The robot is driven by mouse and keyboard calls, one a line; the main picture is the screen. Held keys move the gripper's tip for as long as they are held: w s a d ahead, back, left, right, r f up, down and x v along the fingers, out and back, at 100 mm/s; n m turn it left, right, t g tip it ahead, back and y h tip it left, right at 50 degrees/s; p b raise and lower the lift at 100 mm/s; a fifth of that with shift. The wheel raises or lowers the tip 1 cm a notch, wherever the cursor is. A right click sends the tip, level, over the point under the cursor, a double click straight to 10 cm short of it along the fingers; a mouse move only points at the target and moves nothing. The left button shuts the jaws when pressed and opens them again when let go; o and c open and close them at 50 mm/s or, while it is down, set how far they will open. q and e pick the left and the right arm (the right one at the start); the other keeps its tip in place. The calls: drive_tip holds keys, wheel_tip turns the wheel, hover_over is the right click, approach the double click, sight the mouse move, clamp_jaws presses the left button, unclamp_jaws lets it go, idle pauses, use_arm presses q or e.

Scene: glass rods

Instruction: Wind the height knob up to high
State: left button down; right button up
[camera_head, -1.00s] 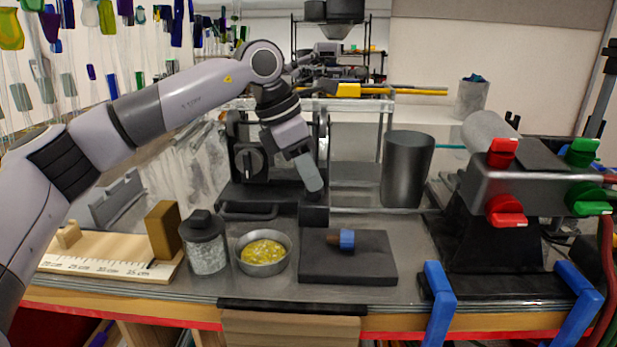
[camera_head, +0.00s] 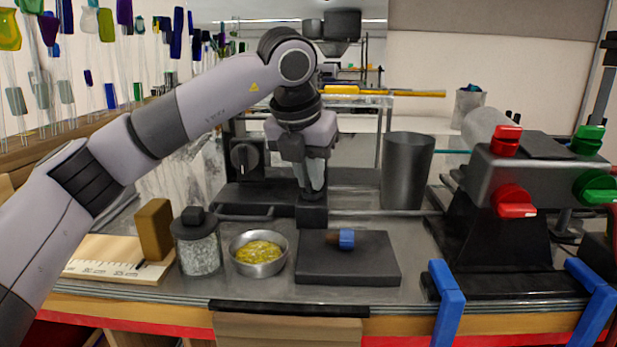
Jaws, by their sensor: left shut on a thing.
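My left gripper (camera_head: 314,190) points down in front of the dark bench machine. It is shut on the height knob, at a small dark block at the machine's front right. The fingers hide most of the knob, and I cannot read its setting. A black round dial (camera_head: 245,158) with a pale mark sits on the machine's left face, apart from the gripper. My right gripper is not in view.
A jar (camera_head: 198,245), a metal bowl of yellow bits (camera_head: 258,268) and a dark slab (camera_head: 347,272) with a blue-ended piece (camera_head: 346,238) stand in front. A grey canister (camera_head: 407,172) and a burner with red and green knobs (camera_head: 530,180) are at right.

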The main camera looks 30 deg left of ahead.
use_arm(q)
drive_tip(key=shift+d+n+y, duration=0.1)
drive_tip(key=shift+n+y, duration=0.4)
drive_tip(key=shift+n, duration=1.1)
drive_tip(key=shift+r, duration=0.1)
drive_tip(key=c, duration=1.2)
unclamp_jaws()
drive_tip(key=shift+o, duration=0.2)
drive_tip(key=v, duration=0.7)
drive_tip(key=shift+w, duration=0.15)
drive_tip(key=shift+d, duration=0.15)
